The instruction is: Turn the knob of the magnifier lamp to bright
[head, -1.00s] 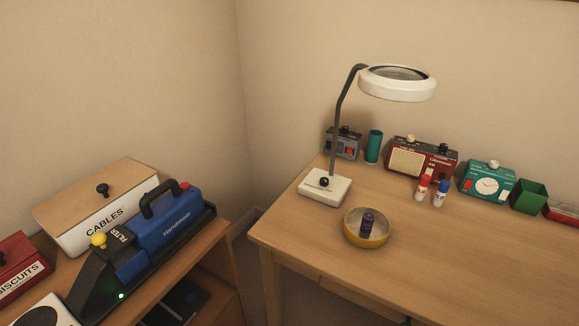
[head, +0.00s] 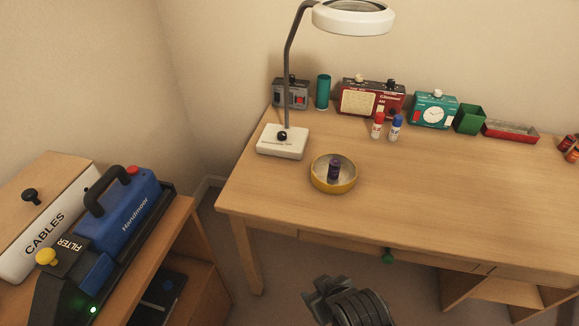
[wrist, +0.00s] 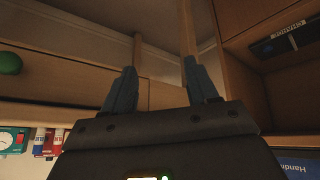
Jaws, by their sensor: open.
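The magnifier lamp (head: 352,19) stands at the back left of the desk in the head view, with a white ring head on a dark stem. Its white base (head: 270,149) carries a small black knob (head: 282,136) on top. Markings on the base are too small to read. My gripper (head: 325,290) is at the bottom of the head view, in front of the desk and apart from the lamp. In the wrist view its two fingers (wrist: 160,85) are spread with nothing between them. The lamp does not show in the wrist view.
A yellow-rimmed bowl (head: 321,184) with a purple item sits right of the lamp base. A grey box (head: 291,95) and a teal cylinder (head: 323,92) stand behind. The desk's right front (head: 450,190) is clear. A cabinet with a blue machine (head: 125,210) stands left.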

